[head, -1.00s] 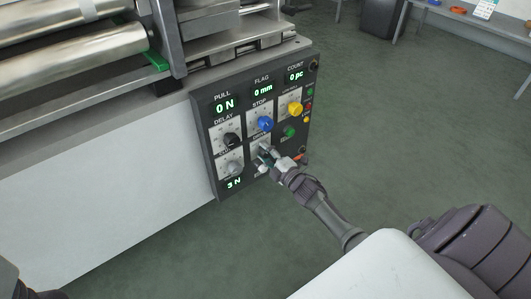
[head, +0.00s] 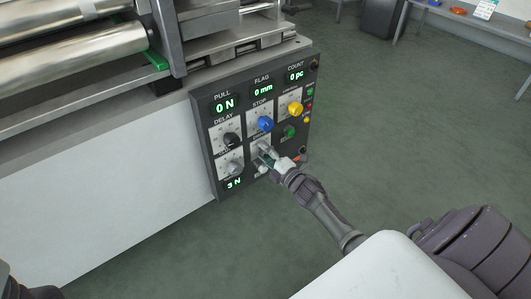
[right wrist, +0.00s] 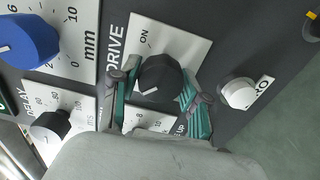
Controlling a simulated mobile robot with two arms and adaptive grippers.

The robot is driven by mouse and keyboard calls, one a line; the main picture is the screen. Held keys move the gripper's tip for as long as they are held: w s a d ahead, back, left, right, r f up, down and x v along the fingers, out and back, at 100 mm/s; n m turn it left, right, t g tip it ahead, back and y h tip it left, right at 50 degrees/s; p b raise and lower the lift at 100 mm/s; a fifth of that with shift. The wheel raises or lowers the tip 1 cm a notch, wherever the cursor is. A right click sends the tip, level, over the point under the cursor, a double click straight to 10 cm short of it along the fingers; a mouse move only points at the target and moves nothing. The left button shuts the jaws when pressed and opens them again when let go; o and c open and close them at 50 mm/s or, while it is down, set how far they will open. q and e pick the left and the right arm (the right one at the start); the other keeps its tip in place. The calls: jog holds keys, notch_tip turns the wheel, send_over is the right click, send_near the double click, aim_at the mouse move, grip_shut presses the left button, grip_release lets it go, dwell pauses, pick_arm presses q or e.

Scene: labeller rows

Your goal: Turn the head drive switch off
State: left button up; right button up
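The drive switch is a black knob (right wrist: 160,77) under the DRIVE label in the right wrist view. Its white pointer mark lies at the lower left in that view, turned away from the ON label (right wrist: 146,37). My right gripper (head: 264,158) is at the panel and hides most of the switch in the head view. In the right wrist view its two green-padded fingers (right wrist: 158,98) lie on opposite sides of the knob and look close against it. Any OFF mark is hidden. My left gripper is not in view.
The control panel (head: 206,147) carries a blue STOP knob (head: 265,124), a black DELAY knob (head: 231,139), a yellow knob (head: 295,109) and a green button (head: 289,131) close around my gripper. A white knob (right wrist: 239,93) is right of the switch in the wrist view. The floor at right is open.

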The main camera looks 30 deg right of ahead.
jog(key=shift+o, duration=1.2)
jog(key=s, duration=0.8)
jog(key=s+d, duration=0.1)
jog(key=s, duration=0.3)
